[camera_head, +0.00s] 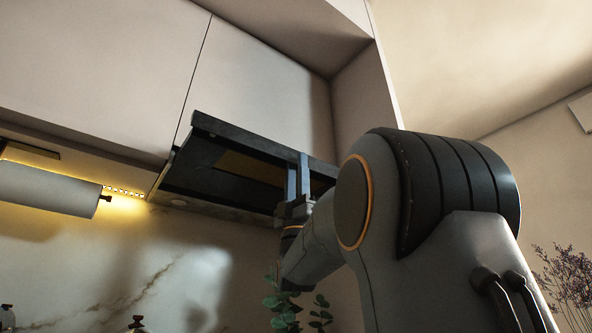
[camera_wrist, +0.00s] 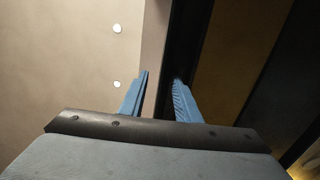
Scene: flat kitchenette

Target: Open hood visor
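The hood (camera_head: 230,207) is mounted under the beige upper cabinets in the head view. Its dark visor (camera_head: 222,128) has a long front bar and stands out from the cabinet front, with the dark inside and a yellowish panel showing beneath it. My gripper (camera_head: 298,158) is at the right part of the visor, fingers pointing up beside the bar. In the wrist view my gripper (camera_wrist: 161,76) has its two blue fingers apart. The dark visor edge (camera_wrist: 189,35) runs behind the right finger; a pale strip shows between the fingers. I cannot tell whether either finger touches the visor.
Flat cabinet doors (camera_head: 262,88) rise above the hood. A paper towel roll (camera_head: 48,188) hangs at the left by a lit strip. A green plant (camera_head: 284,302) stands below my forearm, and a dried plant (camera_head: 568,278) is at the lower right.

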